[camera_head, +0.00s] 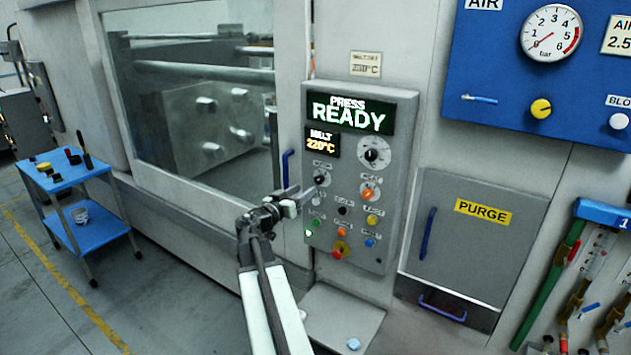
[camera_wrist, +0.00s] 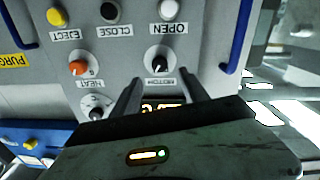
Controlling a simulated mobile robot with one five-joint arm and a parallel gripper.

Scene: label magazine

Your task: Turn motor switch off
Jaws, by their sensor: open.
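The motor switch is a black knob on a round white dial (camera_head: 320,179), at the upper left of the control panel's rows of controls. In the wrist view the motor switch (camera_wrist: 160,62) is seen turned about, with its MOTOR label below it, just beyond and between my fingertips. My gripper (camera_head: 302,201) is just left of and below the switch in the head view. In the wrist view my gripper (camera_wrist: 161,88) is open and empty, its two dark fingers apart. I cannot tell whether they touch the panel.
The orange heat switch (camera_head: 368,194), white OPEN button (camera_head: 318,200) and black CLOSE button (camera_head: 343,211) sit close by. A blue handle (camera_head: 287,168) stands left of the panel. A grey shelf (camera_head: 345,310) juts out below. A blue trolley (camera_head: 70,180) stands far left.

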